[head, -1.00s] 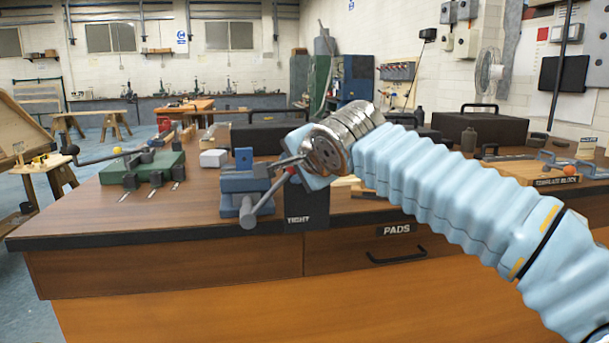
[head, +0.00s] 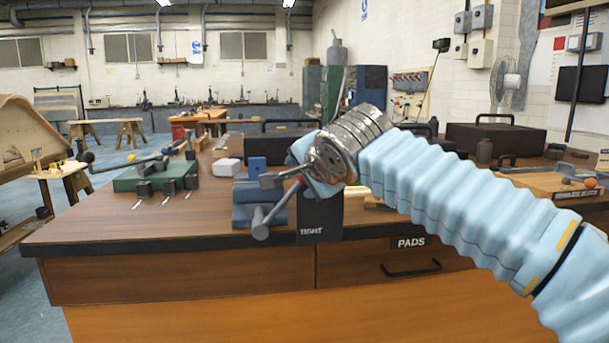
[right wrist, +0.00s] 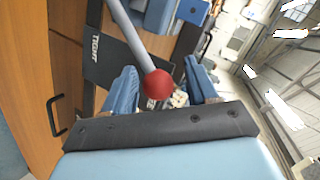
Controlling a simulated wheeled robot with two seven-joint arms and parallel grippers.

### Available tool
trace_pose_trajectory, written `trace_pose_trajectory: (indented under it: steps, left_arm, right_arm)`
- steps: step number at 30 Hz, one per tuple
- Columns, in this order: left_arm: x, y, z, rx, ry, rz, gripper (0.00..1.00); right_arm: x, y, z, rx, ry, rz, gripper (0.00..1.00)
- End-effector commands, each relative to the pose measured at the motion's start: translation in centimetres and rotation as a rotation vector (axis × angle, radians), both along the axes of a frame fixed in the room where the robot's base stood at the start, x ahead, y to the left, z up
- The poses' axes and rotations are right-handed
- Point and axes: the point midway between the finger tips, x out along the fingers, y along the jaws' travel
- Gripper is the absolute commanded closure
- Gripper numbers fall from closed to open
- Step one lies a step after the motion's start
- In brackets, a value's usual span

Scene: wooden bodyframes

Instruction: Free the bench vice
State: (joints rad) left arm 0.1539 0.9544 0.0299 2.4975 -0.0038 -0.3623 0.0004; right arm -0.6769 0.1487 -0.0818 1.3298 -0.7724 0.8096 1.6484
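The blue bench vice (head: 258,212) stands at the front edge of the wooden bench, with its grey screw end facing me. Its grey handle bar (right wrist: 130,37) ends in a red ball (right wrist: 158,84), which shows in the right wrist view. My right gripper (head: 290,178) is at the vice's right side, over the handle end. In the right wrist view my right gripper (right wrist: 163,86) has its two blue fingers apart, one on each side of the red ball, with gaps beside it. The ball is hidden in the head view. My left gripper is not in view.
A black plate marked TIGHT (head: 320,218) hangs over the bench edge right of the vice. A PADS drawer (head: 375,262) lies below. A green fixture (head: 150,180) with black blocks and a white block (head: 227,168) sit left and behind. Black cases (head: 495,137) stand further back.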

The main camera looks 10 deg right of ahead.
Motion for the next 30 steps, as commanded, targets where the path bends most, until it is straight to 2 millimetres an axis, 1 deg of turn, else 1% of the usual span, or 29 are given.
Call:
trace_pose_trajectory:
  steps: [5, 8, 11, 18, 21, 25, 30]
  left_arm:
    - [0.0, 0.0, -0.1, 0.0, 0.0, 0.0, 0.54]
    - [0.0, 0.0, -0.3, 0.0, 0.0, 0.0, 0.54]
    - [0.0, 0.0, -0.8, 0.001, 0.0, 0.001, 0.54]
    - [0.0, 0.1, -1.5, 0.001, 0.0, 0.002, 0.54]
    - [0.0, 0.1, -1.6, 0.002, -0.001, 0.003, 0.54]
    - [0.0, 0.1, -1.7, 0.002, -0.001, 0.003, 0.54]
    - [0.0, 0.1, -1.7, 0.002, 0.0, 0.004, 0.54]
  right_arm:
    - [-0.2, -0.1, 0.1, 0.001, 0.0, -0.001, 0.42]
    - [-1.1, -0.2, 0.4, 0.001, -0.001, -0.001, 0.42]
    - [-2.8, -0.5, 1.2, 0.002, -0.003, 0.001, 0.42]
    - [-8.1, -1.4, 3.8, 0.002, -0.003, 0.001, 0.42]
    - [-9.9, -1.6, 4.6, 0.002, -0.002, 0.001, 0.42]
    - [-11.5, -1.8, 5.4, 0.0, 0.0, 0.001, 0.42]
    - [-12.4, -2.0, 5.8, 0.0, 0.0, 0.0, 0.42]
